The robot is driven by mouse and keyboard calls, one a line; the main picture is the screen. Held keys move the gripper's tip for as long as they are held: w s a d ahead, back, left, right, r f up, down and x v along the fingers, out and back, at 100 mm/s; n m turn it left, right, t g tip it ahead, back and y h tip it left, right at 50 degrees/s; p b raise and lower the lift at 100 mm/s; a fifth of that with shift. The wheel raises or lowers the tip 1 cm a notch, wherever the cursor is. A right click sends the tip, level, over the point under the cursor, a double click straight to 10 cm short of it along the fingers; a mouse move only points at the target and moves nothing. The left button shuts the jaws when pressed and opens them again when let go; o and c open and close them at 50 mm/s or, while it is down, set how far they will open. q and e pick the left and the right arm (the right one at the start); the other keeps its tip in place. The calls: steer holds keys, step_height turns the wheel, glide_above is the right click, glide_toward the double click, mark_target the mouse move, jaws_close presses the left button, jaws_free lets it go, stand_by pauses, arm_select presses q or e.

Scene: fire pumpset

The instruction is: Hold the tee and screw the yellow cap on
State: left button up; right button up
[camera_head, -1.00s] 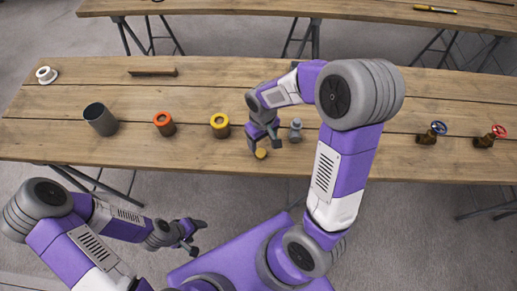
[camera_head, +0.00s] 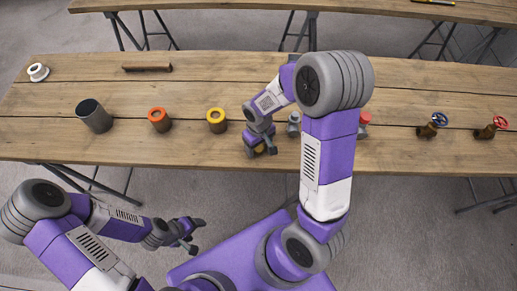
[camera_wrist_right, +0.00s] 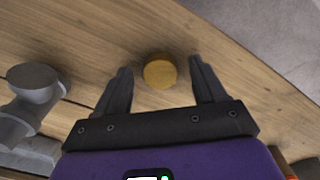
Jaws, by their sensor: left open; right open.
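The yellow cap (camera_wrist_right: 160,71) lies on the table near its front edge. In the right wrist view it sits between the open fingers of my right gripper (camera_wrist_right: 161,90), just ahead of their tips, with a gap on both sides. In the head view the cap (camera_head: 260,148) is partly hidden by my right gripper (camera_head: 261,148). The grey tee (camera_head: 293,124) stands just right of that gripper; it also shows at the left of the right wrist view (camera_wrist_right: 36,84). My left gripper (camera_head: 196,235) is open and empty, in front of the table and away from these things.
On the table (camera_head: 200,90) stand a grey cylinder (camera_head: 94,116), an orange-topped fitting (camera_head: 159,120), a yellow-ringed fitting (camera_head: 216,120), a blue-wheeled valve (camera_head: 433,124) and a red-wheeled valve (camera_head: 491,127). A red-topped part (camera_head: 364,122) is half hidden by my right arm.

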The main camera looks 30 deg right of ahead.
mark_target(259, 148)
steer(key=shift+f, duration=0.3)
steer(key=c, duration=1.1)
step_height(259, 148, up, 10)
steer(key=p, duration=0.3)
steer(key=shift+r, duration=0.1)
